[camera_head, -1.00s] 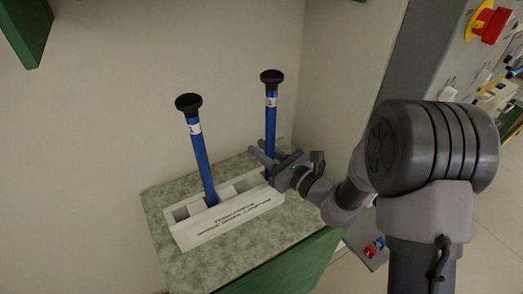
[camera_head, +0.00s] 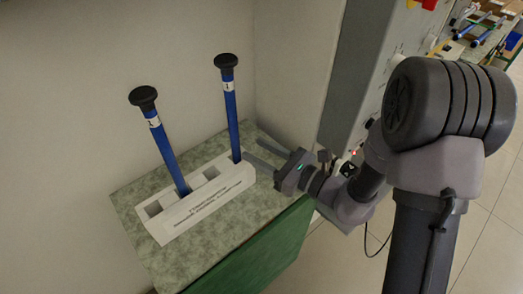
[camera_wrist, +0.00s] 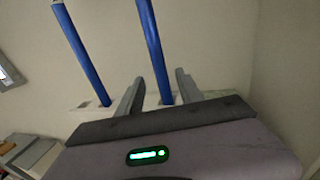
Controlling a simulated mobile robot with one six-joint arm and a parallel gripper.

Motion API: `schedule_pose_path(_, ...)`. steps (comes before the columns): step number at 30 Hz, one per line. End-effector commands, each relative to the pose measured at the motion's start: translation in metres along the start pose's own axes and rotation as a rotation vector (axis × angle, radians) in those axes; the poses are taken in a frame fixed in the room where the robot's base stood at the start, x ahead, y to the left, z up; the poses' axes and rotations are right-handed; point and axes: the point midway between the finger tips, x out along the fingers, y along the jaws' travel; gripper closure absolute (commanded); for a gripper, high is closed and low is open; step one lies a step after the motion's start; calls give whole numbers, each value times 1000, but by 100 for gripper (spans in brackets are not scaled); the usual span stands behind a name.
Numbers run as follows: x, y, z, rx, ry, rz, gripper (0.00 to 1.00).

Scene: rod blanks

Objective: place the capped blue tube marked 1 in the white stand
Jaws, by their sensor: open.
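Two blue tubes with black caps stand in the white stand (camera_head: 207,207): a left one (camera_head: 166,150), tilted in the picture, in a middle slot, and a right one (camera_head: 232,120) in the right end slot. Each has a white label; the marks are too small to read surely. My gripper (camera_head: 254,144) is open and empty, just right of the right tube and apart from it. In the wrist view, the right tube (camera_wrist: 153,45) shows between the open fingers (camera_wrist: 159,78), beyond them, and the left tube (camera_wrist: 82,52) is outside them.
The stand has other empty square slots and printed text on its front. It sits on a green mottled tabletop (camera_head: 143,240) against a wall corner. A grey cabinet (camera_head: 350,75) rises at the right behind my arm. Open floor lies at the lower right.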

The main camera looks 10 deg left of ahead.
Motion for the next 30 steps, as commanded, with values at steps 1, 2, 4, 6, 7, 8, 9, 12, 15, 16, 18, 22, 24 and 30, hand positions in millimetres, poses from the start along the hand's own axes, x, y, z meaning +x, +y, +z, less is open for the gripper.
schedule_pose_path(1, -6, 0, 0, 2, 1, -2, 56)
schedule_pose_path(2, -8, 0, 0, 1, 1, -1, 56)
schedule_pose_path(4, -10, 0, 0, 0, 0, 0, 56)
schedule_pose_path(6, -11, 1, 1, -2, 0, 3, 56)
schedule_pose_path(7, -11, 3, 3, -9, 1, 14, 56)
schedule_pose_path(8, -10, 8, 8, -25, 3, 36, 56)
schedule_pose_path(9, -11, 21, 20, -65, 11, 89, 56)
schedule_pose_path(12, -26, 78, 57, -270, 83, 325, 56)
schedule_pose_path(15, -72, 137, 69, -602, 267, 590, 56)
schedule_pose_path(16, -90, 147, 67, -715, 342, 653, 56)
schedule_pose_path(18, -136, 152, 61, -987, 537, 759, 56)
schedule_pose_path(22, -206, 122, 68, -1424, 893, 806, 56)
schedule_pose_path(24, -230, 105, 80, -1577, 1028, 789, 56)
schedule_pose_path(30, -250, 90, 95, -1714, 1159, 763, 56)
